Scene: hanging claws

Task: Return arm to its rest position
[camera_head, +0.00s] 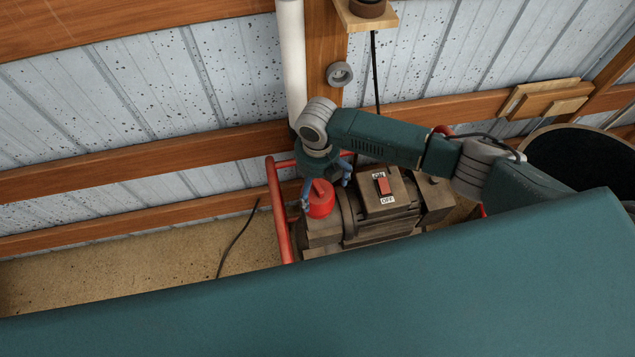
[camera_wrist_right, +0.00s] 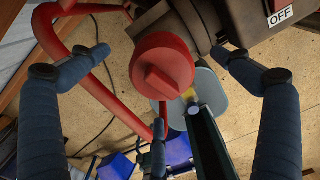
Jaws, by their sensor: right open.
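My right arm (camera_head: 375,135) reaches from the right across to a grey machine (camera_head: 378,230). My right gripper (camera_head: 326,194) points down over a red knob (camera_head: 320,204) on the machine's left end. In the right wrist view, its blue fingers (camera_wrist_right: 160,78) are spread around the red knob (camera_wrist_right: 162,66), with gaps visible between fingers and knob. Nothing is held. My left gripper is not in view.
The machine has a red ON/OFF switch (camera_head: 384,186) and a red tube frame (camera_head: 279,215). A white pipe (camera_head: 292,60) and wooden wall beams (camera_head: 140,165) stand behind. A round dark container (camera_head: 580,160) is at right. The floor (camera_head: 130,265) at left is mostly clear.

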